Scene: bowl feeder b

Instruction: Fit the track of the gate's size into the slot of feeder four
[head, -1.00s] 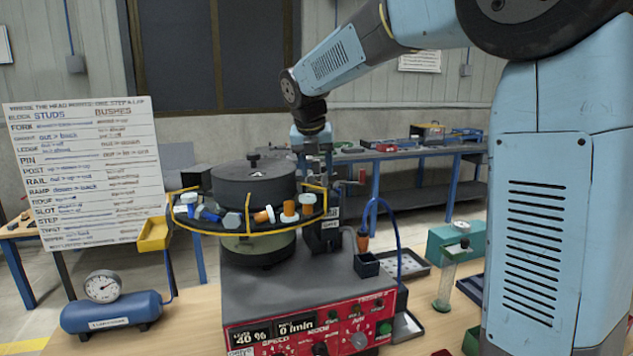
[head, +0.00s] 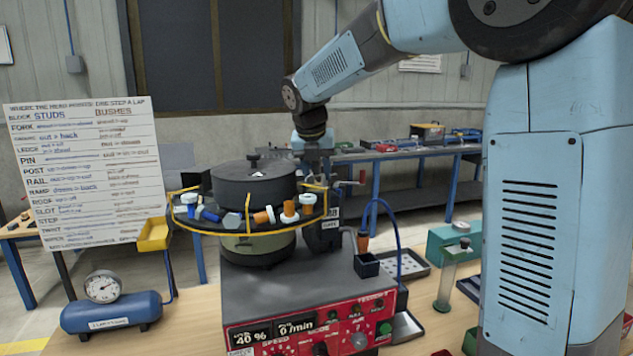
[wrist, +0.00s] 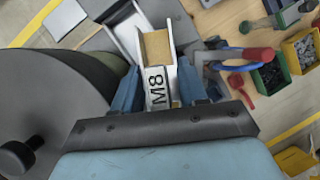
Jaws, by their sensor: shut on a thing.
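In the wrist view my gripper (wrist: 158,88) is shut on a short track (wrist: 157,78) with a white label reading M8, held between the two blue fingers. Past the label the track shows light side walls and a tan floor. In the head view my gripper (head: 315,152) is behind and right of the bowl feeder (head: 255,205), and its fingertips and the track are hidden or too small to make out. A dark block with a small white label (head: 330,224) stands at the bowl's right side, below my gripper. The slot itself cannot be made out.
Blue and orange parts (head: 265,216) lie on the bowl's yellow-edged rim. A blue hose (head: 385,205) arches to the right of the feeder. A red control panel (head: 310,330) faces me. A gauge on a blue tank (head: 105,285) stands left. A written board (head: 85,170) stands behind.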

